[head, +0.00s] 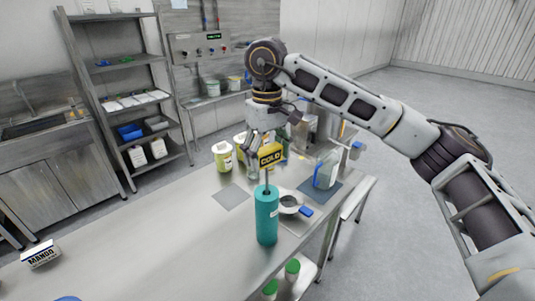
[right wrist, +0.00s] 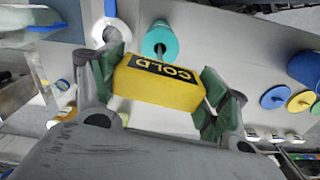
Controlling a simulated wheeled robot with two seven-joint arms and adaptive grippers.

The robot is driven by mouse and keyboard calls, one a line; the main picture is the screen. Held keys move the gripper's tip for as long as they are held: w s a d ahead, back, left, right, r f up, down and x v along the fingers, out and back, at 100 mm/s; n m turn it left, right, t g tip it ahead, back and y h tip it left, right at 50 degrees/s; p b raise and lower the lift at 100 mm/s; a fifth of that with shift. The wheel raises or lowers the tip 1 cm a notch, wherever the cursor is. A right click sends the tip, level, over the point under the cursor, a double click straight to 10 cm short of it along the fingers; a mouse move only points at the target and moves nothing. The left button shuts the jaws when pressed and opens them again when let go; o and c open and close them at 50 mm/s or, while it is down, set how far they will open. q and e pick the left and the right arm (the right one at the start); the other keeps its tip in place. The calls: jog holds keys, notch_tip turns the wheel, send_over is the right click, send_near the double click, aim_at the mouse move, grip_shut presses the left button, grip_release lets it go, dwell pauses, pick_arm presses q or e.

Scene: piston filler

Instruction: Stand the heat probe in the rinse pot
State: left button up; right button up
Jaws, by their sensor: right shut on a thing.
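The heat probe (head: 270,155) has a yellow block handle marked COLD with a thin dark stem below it. My right gripper (head: 266,147) is shut on this handle above the table. In the right wrist view, the green pads of the right gripper (right wrist: 160,84) are on both ends of the yellow handle (right wrist: 158,86). A tall teal cylinder (head: 267,217), probably the rinse pot, stands upright under the probe. The stem reaches down to its top; I cannot tell whether the tip is inside. The teal cylinder also shows in the right wrist view (right wrist: 160,36). My left gripper is not in view.
A pan with a blue handle (head: 305,211) lies just right of the teal cylinder. A clear container (head: 326,174) stands on a dark mat behind it. Yellow-green tubs (head: 223,156) stand at the back. A MANGO box (head: 41,254) is far left.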

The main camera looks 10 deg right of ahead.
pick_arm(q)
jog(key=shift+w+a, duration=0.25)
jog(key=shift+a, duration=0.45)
pick_arm(e)
jog(key=shift+f, duration=0.1)
dwell(0.8)
